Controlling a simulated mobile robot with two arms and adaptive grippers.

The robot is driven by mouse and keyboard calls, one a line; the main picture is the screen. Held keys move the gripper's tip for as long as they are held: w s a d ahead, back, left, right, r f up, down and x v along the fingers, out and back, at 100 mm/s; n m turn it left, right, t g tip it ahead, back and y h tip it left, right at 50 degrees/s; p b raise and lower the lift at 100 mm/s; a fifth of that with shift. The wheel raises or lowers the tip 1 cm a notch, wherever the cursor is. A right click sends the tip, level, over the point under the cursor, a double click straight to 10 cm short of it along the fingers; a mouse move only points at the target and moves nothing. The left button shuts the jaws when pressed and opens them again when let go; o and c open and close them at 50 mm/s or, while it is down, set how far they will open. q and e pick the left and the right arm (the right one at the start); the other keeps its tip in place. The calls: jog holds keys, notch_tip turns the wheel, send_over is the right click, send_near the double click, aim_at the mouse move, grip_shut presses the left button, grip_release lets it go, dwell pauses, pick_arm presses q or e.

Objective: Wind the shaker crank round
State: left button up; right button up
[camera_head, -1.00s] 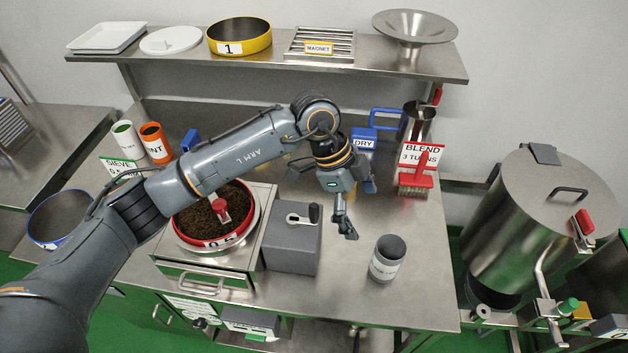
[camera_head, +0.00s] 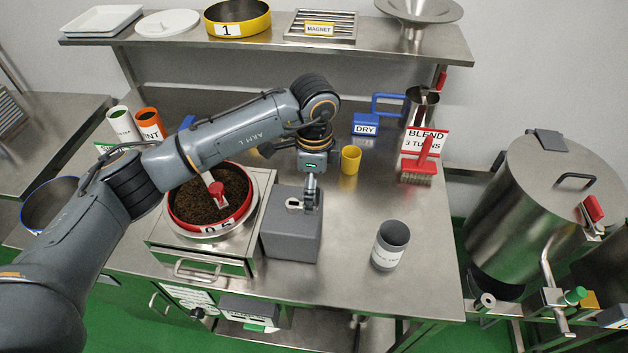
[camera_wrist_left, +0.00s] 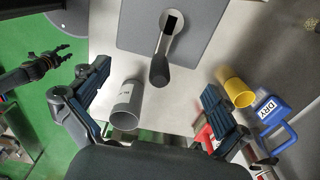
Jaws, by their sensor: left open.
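The shaker crank (camera_head: 295,203) sits on top of the grey box (camera_head: 291,240) beside the red-rimmed sieve (camera_head: 250,208). In the left wrist view, its light arm (camera_wrist_left: 169,35) ends in a black knob (camera_wrist_left: 159,70). My left gripper (camera_head: 311,195) points down over the box, at the crank's knob end. In the left wrist view my left gripper (camera_wrist_left: 155,97) is open, its fingers wide apart with the knob ahead between them, not gripped. The head view hides most of the knob. My right gripper (camera_wrist_left: 62,56) shows at the left edge of the left wrist view, fingers apart and empty.
A grey cup (camera_head: 391,245) stands right of the box. Behind are a yellow cup (camera_head: 350,160), blue DRY jug (camera_head: 366,124) and brush (camera_head: 417,172). A shelf (camera_head: 270,44) spans the back.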

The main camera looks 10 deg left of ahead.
pick_arm(q)
notch_tip(320, 180, down, 2)
jog(key=shift+f+b, duration=0.1)
jog(key=shift+b, duration=0.3)
jog(key=shift+f+b, duration=0.55)
jog(key=shift+f, duration=0.15)
jog(key=c, duration=2)
